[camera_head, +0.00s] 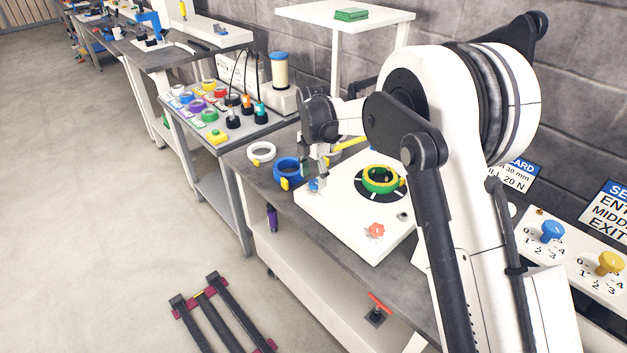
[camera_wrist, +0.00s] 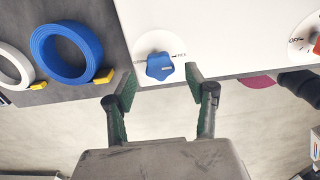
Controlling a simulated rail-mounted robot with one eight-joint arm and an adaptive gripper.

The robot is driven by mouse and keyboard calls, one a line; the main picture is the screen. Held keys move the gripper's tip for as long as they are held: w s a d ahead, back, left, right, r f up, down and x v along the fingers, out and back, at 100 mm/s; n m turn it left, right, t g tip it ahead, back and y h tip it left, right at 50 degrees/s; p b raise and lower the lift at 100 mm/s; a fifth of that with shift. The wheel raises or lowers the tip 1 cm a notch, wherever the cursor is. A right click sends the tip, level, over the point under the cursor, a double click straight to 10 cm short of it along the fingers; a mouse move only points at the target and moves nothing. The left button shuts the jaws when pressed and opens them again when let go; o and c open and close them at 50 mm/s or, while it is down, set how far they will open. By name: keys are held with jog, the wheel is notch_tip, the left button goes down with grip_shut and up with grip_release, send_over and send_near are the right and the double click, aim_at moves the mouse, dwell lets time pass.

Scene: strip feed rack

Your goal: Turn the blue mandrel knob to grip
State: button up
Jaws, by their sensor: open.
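The blue mandrel knob (camera_wrist: 159,66) is a star-shaped knob on a round white dial at the edge of the white panel (camera_wrist: 220,30). Lettering shows on both sides of it, too small to read surely. In the camera_head view the knob (camera_head: 314,184) sits at the panel's near-left corner, just below my gripper (camera_head: 318,168). In the wrist view my gripper (camera_wrist: 160,78) is open, with one green-padded finger on each side of the knob. Both fingers look apart from it, and the gap between is empty.
A blue ring (camera_head: 287,171) and a white ring (camera_head: 261,153) lie left of the panel. A green-and-yellow ring (camera_head: 380,180) sits on the panel's dark disc. A red knob (camera_head: 375,230) is at the panel's front. Another blue knob (camera_head: 552,231) stands on a separate numbered panel at right.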

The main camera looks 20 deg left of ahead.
jog(key=shift+f, duration=1)
jog(key=c, duration=1.1)
jog(key=shift+c, duration=0.2)
